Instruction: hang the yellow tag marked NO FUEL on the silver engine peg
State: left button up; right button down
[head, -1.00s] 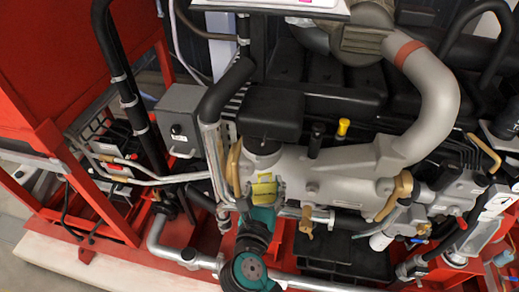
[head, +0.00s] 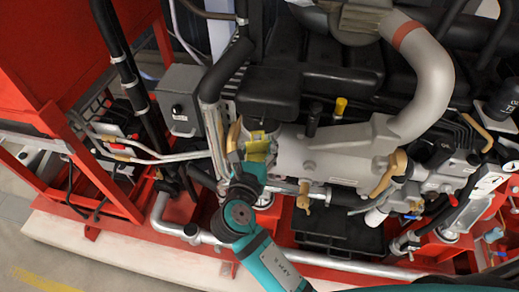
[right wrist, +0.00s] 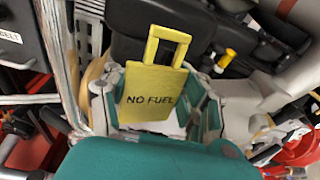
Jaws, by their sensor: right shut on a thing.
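The yellow tag (right wrist: 148,98) reads NO FUEL in black and has an open loop handle at its top. It stands nearly upright in the right wrist view, between the fingers of my right gripper (right wrist: 155,110), which is shut on it. In the head view the tag (head: 257,148) is small, in my right gripper (head: 254,162), in front of the left end of the grey engine block (head: 330,150). A small silver stub (head: 309,165) shows on the block's front, right of the tag; I cannot tell whether it is the peg. My left gripper is not in view.
A yellow-capped filler (head: 340,106) rises from the engine top. A grey control box (head: 180,108) and pale pipes (head: 150,158) are left of the gripper. A brass valve (head: 304,195) and a silver pipe run (head: 330,258) lie below the engine.

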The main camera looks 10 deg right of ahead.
aim_at(269, 121)
jog(key=shift+w+d, duration=0.25)
jog(key=shift+w, duration=0.25)
jog(key=shift+w+d, duration=0.1)
jog(key=shift+w, duration=0.15)
jog(key=shift+x, duration=1.5)
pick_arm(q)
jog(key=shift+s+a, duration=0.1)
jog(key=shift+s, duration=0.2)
pick_arm(e)
jog(key=shift+w+d+f, duration=0.2)
jog(key=shift+w+f, duration=0.05)
jog(key=shift+w, duration=0.35)
jog(key=c, duration=0.5)
grip_release()
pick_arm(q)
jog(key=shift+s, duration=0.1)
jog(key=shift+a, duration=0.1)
pick_arm(e)
jog(key=shift+s, duration=0.1)
